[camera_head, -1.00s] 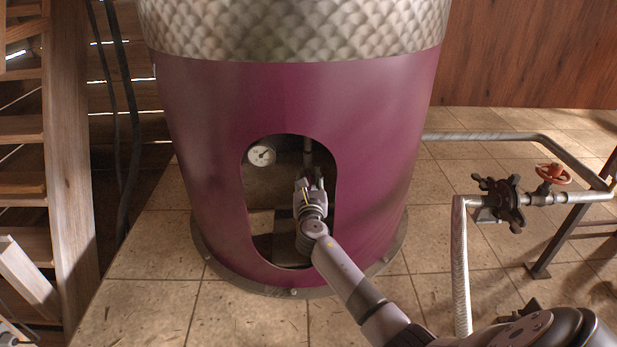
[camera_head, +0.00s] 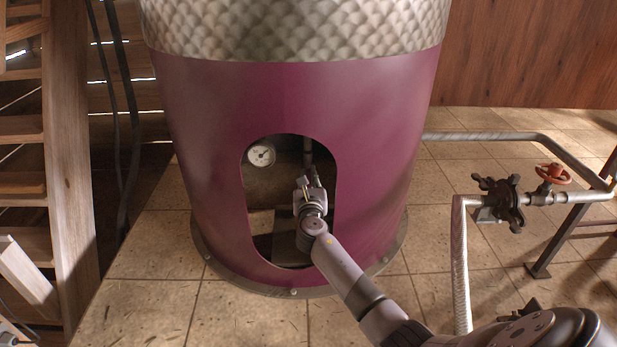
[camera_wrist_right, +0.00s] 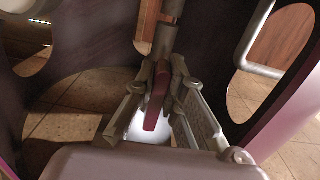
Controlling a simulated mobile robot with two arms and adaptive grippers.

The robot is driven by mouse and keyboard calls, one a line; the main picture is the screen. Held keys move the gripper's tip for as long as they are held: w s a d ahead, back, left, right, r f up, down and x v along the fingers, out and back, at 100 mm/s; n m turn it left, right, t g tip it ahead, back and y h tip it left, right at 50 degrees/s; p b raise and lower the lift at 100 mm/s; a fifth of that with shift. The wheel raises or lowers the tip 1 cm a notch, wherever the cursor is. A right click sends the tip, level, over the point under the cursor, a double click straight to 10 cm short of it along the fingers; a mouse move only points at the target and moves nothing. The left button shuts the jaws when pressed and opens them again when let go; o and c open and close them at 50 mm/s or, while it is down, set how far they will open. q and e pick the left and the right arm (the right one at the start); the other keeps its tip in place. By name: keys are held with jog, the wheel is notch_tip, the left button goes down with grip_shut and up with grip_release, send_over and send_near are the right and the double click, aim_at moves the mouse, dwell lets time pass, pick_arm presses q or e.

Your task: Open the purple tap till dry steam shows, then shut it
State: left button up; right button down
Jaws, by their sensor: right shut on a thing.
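The purple tap shows in the right wrist view as a dark red-purple lever (camera_wrist_right: 155,98) under a vertical pipe (camera_wrist_right: 167,35). My right gripper (camera_wrist_right: 164,78) is shut on this lever, with one finger on each side. In the head view my right gripper (camera_head: 309,180) is inside the arched opening of the purple still (camera_head: 205,110) and hides the tap there. A bright white patch (camera_wrist_right: 143,127) shows below the lever; I cannot tell whether it is steam. My left gripper is not in view.
A round white gauge (camera_head: 261,154) sits inside the opening at upper left. A pipe with a black valve (camera_head: 502,203) and an orange handwheel (camera_head: 553,173) stands at right. Wooden stairs (camera_head: 65,150) stand at left.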

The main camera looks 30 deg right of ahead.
dwell(0.4)
jog(key=shift+s+d+f+m+b, duration=0.15)
jog(key=shift+d+f+m+b, duration=0.15)
jog(key=shift+m+b, duration=2.05)
jog(key=shift+s+d+f+m+b, duration=0.35)
jog(key=shift+m+b, duration=0.45)
jog(key=shift+m, duration=2.9)
jog(key=shift+d+f+m+b, duration=0.15)
jog(key=shift+f+m+b, duration=0.25)
jog(key=shift+m+b, duration=1.95)
jog(key=shift+m+p, duration=0.7)
jog(key=shift+m, duration=0.1)
jog(key=c, duration=1.7)
grip_release()
jog(key=shift+o, duration=0.2)
